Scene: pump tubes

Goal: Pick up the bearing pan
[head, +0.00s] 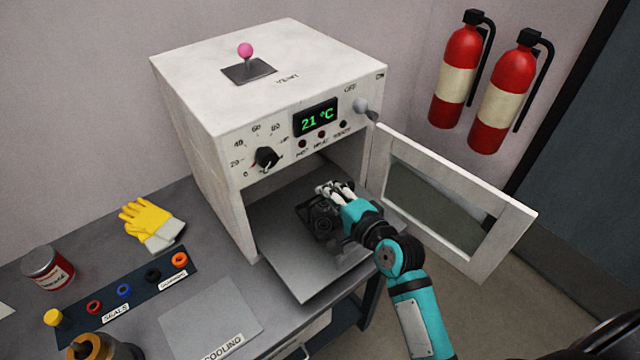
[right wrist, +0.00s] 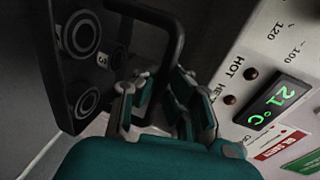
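The bearing pan (head: 322,222) is a small dark pan on the pulled-out grey shelf of the white oven. In the right wrist view the pan (right wrist: 80,65) shows several round ring shapes and a dark loop handle (right wrist: 178,45). My right gripper (head: 336,192), with teal and pale fingers, reaches in from the right, over the pan's right side. In the right wrist view my gripper's fingers (right wrist: 160,108) are apart, close to the handle. Whether they touch it I cannot tell. My left gripper is not in view.
The oven (head: 215,110) reads 21 °C, and its door (head: 515,225) hangs open close to my right arm. Yellow gloves (head: 150,222), a strip of coloured seals (head: 140,285), a cooling plate (head: 210,320) and a can (head: 48,268) lie on the bench. Two extinguishers hang behind.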

